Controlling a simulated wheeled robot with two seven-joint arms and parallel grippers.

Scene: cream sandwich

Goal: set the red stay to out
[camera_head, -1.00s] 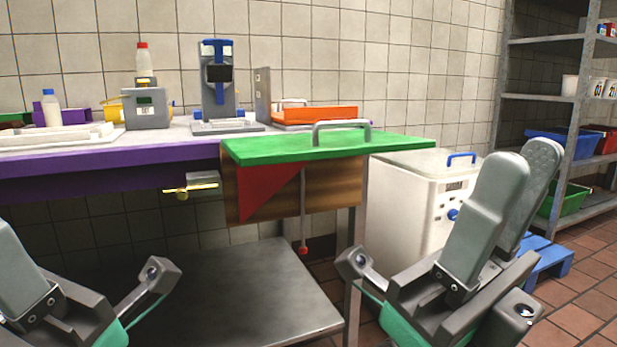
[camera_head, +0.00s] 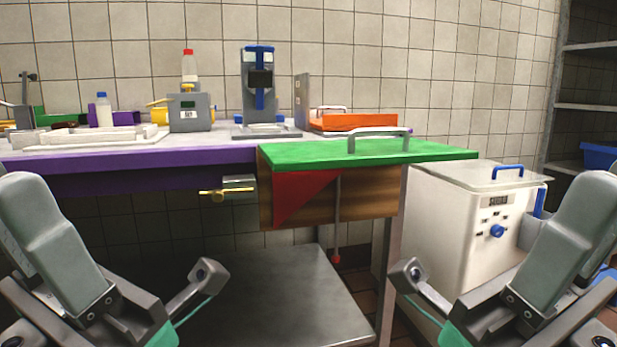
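A red triangular stay (camera_head: 302,196) shows under the green leaf (camera_head: 400,152) at the right end of the purple-edged table. It lies in front of a brown wooden panel (camera_head: 370,205); its exact angle is hard to tell. My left gripper (camera_head: 45,235) is at the lower left and my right gripper (camera_head: 575,240) at the lower right. Both are well apart from the stay. Each is partly cut off by the picture edge, and the gap between the fingers does not show clearly.
A grey handle (camera_head: 380,133) stands on the leaf. A brass latch (camera_head: 212,193) sits under the table edge. A thin rod with a red end (camera_head: 337,259) hangs below the leaf, above a grey lower shelf (camera_head: 300,295). A white machine (camera_head: 450,225) stands to the right.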

